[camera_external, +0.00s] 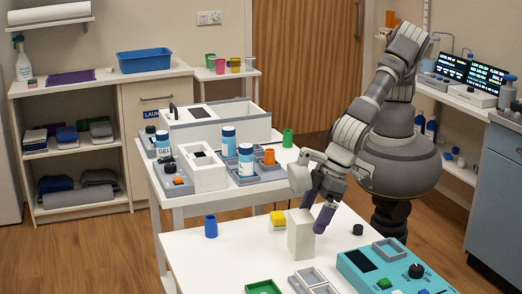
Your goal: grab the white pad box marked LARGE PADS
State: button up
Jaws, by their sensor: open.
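A white upright box (301,240) stands on the front white table (200,255). No lettering on it is readable at this size, so I cannot confirm a LARGE PADS mark. My gripper (314,209) is open at the box's upper right, its dark purple fingers pointing down. One finger is at the box's right side. The other is above or behind its top edge. I cannot tell whether either finger touches the box.
A dark knob-like object (358,230), a teal device (368,276), grey trays (310,281) and a green tray (263,287) are nearby. Bare tabletop lies left of the box.

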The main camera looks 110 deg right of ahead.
aim_at(301, 230)
jog(key=b+x, duration=0.1)
jog(key=x, duration=0.1)
jog(key=b+x, duration=0.1)
jog(key=x, duration=0.3)
jog(key=shift+w+d+b, duration=0.2)
jog(key=shift+d+b, duration=0.1)
jog(key=shift+b, duration=0.1)
jog(key=shift+r, duration=0.1)
jog(key=shift+c, duration=0.5)
jog(key=c, duration=0.9)
jog(key=shift+c, duration=0.2)
jog(key=shift+r, duration=0.1)
